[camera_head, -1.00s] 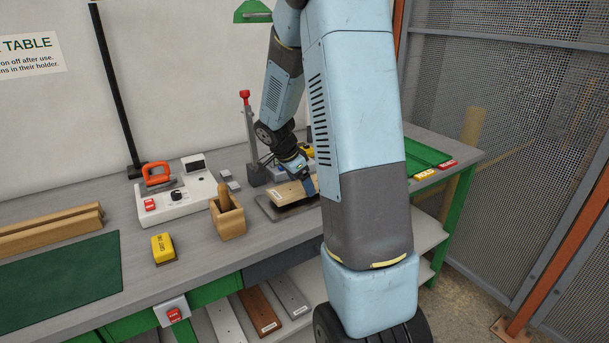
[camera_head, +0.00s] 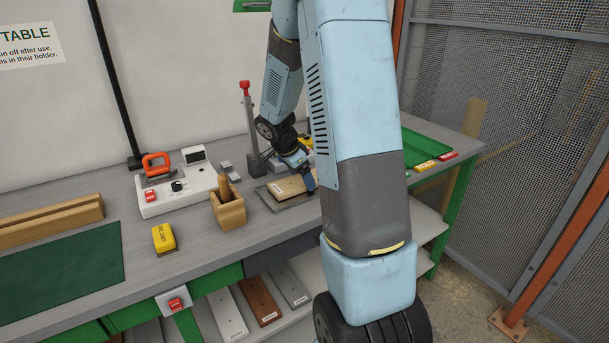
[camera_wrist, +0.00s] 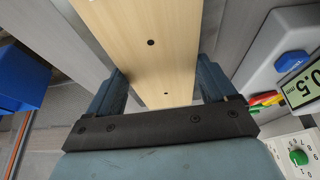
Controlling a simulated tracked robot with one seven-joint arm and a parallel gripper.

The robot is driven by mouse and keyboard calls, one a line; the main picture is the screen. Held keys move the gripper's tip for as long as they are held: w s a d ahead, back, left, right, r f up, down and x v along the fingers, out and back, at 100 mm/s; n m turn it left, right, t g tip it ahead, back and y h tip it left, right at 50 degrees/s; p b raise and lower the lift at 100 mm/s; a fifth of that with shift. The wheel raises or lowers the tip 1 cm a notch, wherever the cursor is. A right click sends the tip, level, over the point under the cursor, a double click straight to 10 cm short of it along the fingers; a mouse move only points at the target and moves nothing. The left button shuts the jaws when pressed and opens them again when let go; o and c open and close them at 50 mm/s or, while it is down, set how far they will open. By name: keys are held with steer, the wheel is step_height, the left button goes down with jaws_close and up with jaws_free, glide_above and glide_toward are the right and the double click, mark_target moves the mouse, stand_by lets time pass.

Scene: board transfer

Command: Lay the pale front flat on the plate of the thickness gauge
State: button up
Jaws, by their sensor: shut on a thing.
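The pale front (camera_head: 288,187) is a light wooden board with dark holes, seen at the gauge in the head view. It also fills the middle of the wrist view (camera_wrist: 150,42). My gripper (camera_head: 308,180) is shut on it, with a blue finger along each long edge in the wrist view (camera_wrist: 160,78). The grey gauge plate (camera_head: 268,199) shows at the board's left and front edges. The board is over the plate and looks nearly flat; I cannot tell whether it touches all over. My arm hides the right side of the plate.
The gauge's post with a red knob (camera_head: 245,88) stands behind the plate. A green tray (camera_head: 425,150) is at right. A display (camera_wrist: 302,85) is close right of my gripper.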

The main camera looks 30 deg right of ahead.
steer(key=shift+f, duration=0.1)
steer(key=o, duration=1)
steer(key=v, duration=1.3)
steer(key=shift+a+r, duration=0.25)
